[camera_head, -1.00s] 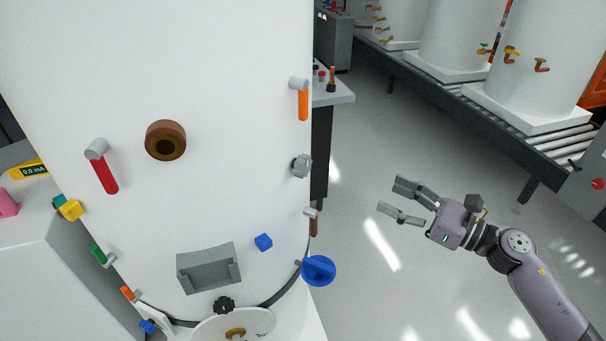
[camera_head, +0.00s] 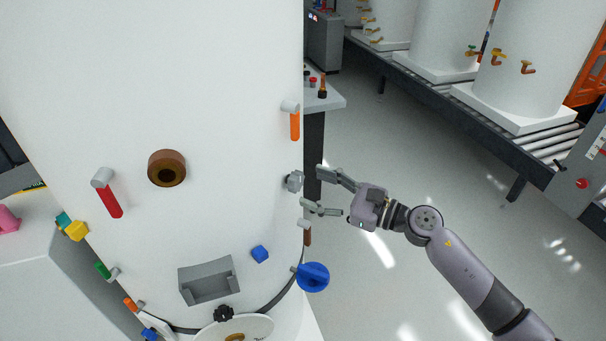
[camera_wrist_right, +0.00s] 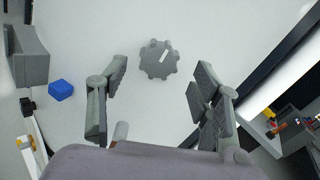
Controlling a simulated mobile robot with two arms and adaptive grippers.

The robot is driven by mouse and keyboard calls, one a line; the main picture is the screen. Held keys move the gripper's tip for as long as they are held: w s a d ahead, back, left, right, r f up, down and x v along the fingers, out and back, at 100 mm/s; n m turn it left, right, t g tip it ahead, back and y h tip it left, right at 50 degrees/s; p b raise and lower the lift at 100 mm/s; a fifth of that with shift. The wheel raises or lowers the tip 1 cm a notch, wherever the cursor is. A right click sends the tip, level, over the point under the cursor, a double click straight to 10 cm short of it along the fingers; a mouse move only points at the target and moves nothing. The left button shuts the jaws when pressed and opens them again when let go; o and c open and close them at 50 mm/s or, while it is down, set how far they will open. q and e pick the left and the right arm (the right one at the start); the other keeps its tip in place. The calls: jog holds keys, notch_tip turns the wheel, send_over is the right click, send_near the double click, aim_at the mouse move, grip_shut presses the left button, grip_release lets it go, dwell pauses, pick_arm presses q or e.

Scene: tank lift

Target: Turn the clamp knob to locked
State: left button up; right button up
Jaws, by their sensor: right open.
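A grey lobed knob (camera_head: 294,181), which I take for the clamp knob, sits on the right side of the big white tank (camera_head: 230,90). In the right wrist view the knob (camera_wrist_right: 159,59) faces me, with a white mark slanting up to the right on its face. My right gripper (camera_head: 314,190) is open and empty just right of the knob. In the wrist view its fingers (camera_wrist_right: 158,80) stand on either side of the knob, apart from it. My left gripper is not in view.
An orange-handled lever (camera_head: 294,125) is above the knob, and a blue round handle (camera_head: 313,277) is below it. A grey bracket (camera_head: 208,280) and a blue block (camera_head: 260,254) are on the tank front. A bench (camera_head: 325,103) stands behind.

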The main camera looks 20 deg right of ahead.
aim_at(300, 183)
jog(key=shift+p+x, duration=0.5)
jog(key=shift+x, duration=1.5)
jog(key=shift+c, duration=0.3)
jog(key=c, duration=1.1)
